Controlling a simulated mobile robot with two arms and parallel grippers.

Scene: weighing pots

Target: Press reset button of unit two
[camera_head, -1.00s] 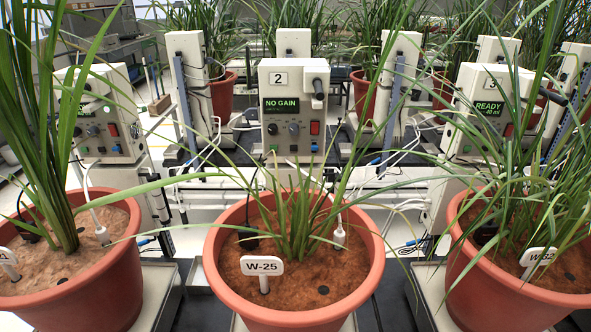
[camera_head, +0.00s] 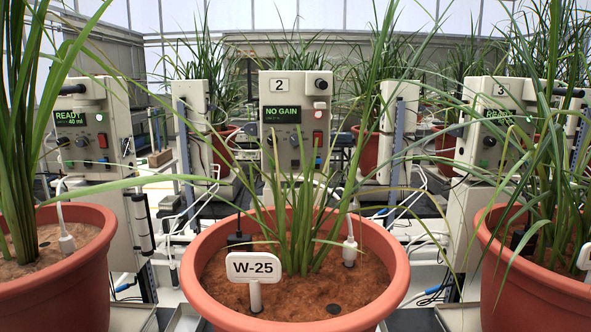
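Unit two (camera_head: 295,115) is a beige control box with a "2" label, standing upright behind the middle pot. Its dark screen (camera_head: 281,113) reads "NO GAIN" in green. Below the screen are dark knobs (camera_head: 295,141), a red rocker switch (camera_head: 317,139) and small buttons along the lower edge, partly behind leaves. No lettering marking a reset button is legible. A dark cylindrical part (camera_head: 321,86) sits at the box's upper right. Neither of my grippers is in view.
A terracotta pot (camera_head: 200,272) with grass and a "W-25" tag (camera_head: 253,267) stands in front of unit two. Side pots (camera_head: 75,285) (camera_head: 530,290) flank it. The left unit (camera_head: 92,130) reads "READY 40 ml"; unit three (camera_head: 497,130) is partly covered by leaves. Long leaves cross the gaps.

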